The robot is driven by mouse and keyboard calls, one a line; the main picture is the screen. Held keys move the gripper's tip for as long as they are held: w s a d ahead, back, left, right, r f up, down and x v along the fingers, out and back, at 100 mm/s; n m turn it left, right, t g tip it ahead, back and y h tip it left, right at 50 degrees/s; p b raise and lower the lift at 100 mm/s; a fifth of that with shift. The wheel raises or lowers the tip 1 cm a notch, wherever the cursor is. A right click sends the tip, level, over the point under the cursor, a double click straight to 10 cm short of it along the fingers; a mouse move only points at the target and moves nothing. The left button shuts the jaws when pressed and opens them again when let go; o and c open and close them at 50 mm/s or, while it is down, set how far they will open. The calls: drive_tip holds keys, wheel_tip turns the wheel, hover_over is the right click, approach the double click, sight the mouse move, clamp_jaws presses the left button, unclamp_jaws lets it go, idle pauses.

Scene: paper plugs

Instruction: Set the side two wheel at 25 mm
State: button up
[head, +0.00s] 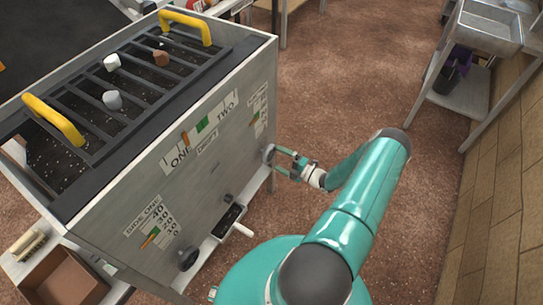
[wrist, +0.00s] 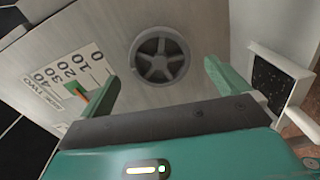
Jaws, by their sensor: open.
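The side two wheel is a dark spoked wheel (wrist: 160,55) on the grey machine wall, and it also shows at the machine's right end in the head view (head: 268,153). My gripper (wrist: 162,72) is open and empty, with its green fingers on either side of the wheel in the picture. I cannot tell whether they touch it. The side two scale (wrist: 66,72), marked 0 to 40, is left of the wheel. Its orange pointer (wrist: 82,95) is beside a green patch, partly behind my left finger; I cannot read an exact value. In the head view the scale (head: 258,110) is too small to read.
The machine wall (head: 130,190) also carries a drift gauge (head: 205,135), a side one scale (head: 153,226), a dark side one wheel (head: 187,258) and a white-handled lever (head: 243,230). Yellow handles (head: 185,25) stand on top. Brown floor right of the machine is open.

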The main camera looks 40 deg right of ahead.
sight(271, 155)
drive_tip(key=shift+w, duration=0.1)
drive_tip(key=shift+x, duration=1.9)
drive_tip(key=c, duration=1)
drive_tip(key=o, duration=1)
